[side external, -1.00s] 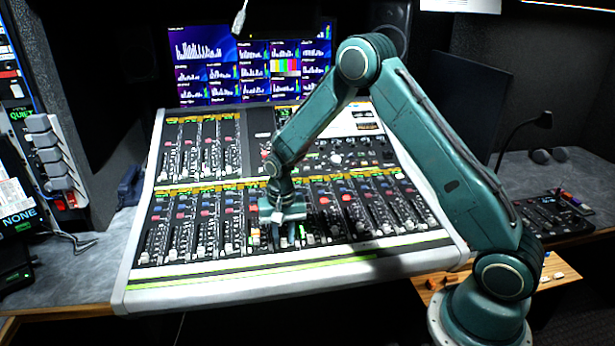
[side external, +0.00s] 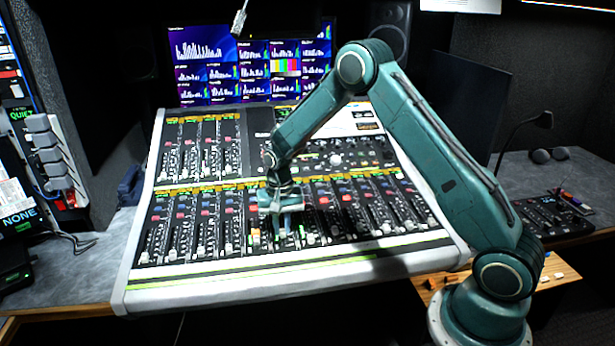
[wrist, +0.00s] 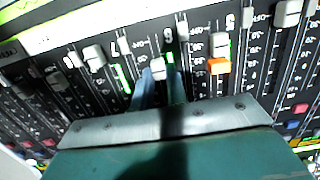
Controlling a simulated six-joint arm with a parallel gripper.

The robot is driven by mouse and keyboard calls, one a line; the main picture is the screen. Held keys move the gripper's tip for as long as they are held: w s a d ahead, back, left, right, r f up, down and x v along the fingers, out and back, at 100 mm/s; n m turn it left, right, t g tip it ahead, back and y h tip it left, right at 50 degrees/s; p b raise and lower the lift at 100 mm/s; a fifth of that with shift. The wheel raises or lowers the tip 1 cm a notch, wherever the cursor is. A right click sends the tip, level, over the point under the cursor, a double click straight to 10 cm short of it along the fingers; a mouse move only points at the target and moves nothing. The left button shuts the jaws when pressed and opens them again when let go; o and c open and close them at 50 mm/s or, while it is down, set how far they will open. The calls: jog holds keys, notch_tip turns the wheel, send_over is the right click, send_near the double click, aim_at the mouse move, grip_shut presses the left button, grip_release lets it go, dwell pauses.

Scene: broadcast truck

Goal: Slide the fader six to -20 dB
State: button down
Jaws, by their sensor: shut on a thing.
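The fader six cap (wrist: 158,68) is a small light grey knob in its slot on the dark mixing console (side external: 130,285). In the wrist view it sits between the tips of my gripper (wrist: 160,80), which is shut on it. A channel number, likely 6, and a lit green strip show beside the slot. In the side external view my gripper (side external: 284,235) points down into the lower fader bank, near its middle, and hides the cap. The dB marks along this slot are too small and partly covered to read.
In the wrist view, an orange fader cap (wrist: 219,66) stands close on the right and a grey cap (wrist: 94,56) on the left. Rows of knobs and buttons lie beyond the faders. The console's white front rim (side external: 290,290) is clear.

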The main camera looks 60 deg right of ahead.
jog(key=shift+w+d+r, duration=0.1)
jog(key=shift+w+d, duration=0.05)
jog(key=shift+d, duration=0.05)
jog(key=c, duration=1.7)
grip_release()
jog(key=shift+r, duration=0.15)
jog(key=shift+r, duration=6.75)
